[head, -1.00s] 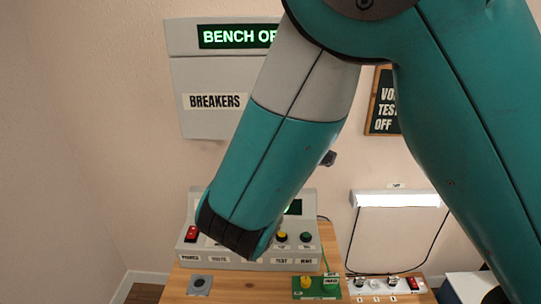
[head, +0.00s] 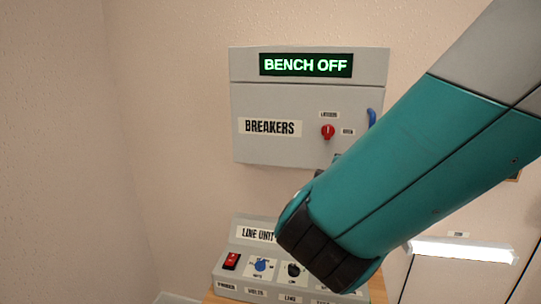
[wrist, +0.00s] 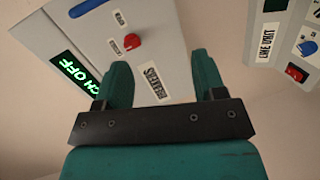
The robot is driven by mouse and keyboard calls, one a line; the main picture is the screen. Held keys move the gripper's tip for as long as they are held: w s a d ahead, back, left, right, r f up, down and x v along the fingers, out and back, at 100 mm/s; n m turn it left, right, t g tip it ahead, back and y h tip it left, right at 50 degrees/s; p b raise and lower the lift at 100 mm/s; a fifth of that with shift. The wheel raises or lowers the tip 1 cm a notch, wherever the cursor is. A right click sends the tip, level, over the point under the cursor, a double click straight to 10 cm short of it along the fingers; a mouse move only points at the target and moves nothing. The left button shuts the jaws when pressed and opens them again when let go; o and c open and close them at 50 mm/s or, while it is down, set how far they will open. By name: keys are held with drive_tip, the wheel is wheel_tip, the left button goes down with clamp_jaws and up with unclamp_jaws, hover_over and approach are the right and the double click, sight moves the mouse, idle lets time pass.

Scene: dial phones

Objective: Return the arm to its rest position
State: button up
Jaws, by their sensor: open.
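My arm, teal and light grey, crosses the right side of the head view, and its dark joint end hangs in front of the line unit. My gripper (wrist: 163,85) shows in the wrist view with its two teal fingers spread apart and nothing between them. Beyond the fingers is the grey breakers panel (wrist: 150,22), apart from them as far as I can tell. In the head view the gripper itself is hidden behind the arm.
The breakers panel (head: 270,103) on the wall has a lit "BENCH OFF" display (head: 306,65), a red knob (head: 328,132) and a blue handle (head: 372,117). Below it stands the line unit (head: 245,262) with a red switch (head: 231,261). A lit lamp (head: 463,251) is at right. Free wall lies at left.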

drive_tip(key=s+d+f+m+g+y, duration=0.2)
drive_tip(key=s+d+f+m+g, duration=0.2)
drive_tip(key=f+g, duration=0.15)
drive_tip(key=s+a+r+g+y, duration=0.1)
drive_tip(key=s+a+g+y, duration=0.25)
drive_tip(key=s, duration=0.65)
drive_tip(key=s+a+r+g+y, duration=0.1)
drive_tip(key=s+a+g+y, duration=0.3)
drive_tip(key=s, duration=0.5)
wheel_tip(320, 180, up, 16)
drive_tip(key=g+p, duration=0.1)
drive_tip(key=p, duration=1.5)
drive_tip(key=shift+d+m+y+p, duration=0.3)
drive_tip(key=shift+m+y+p, duration=0.05)
drive_tip(key=shift+m, duration=0.05)
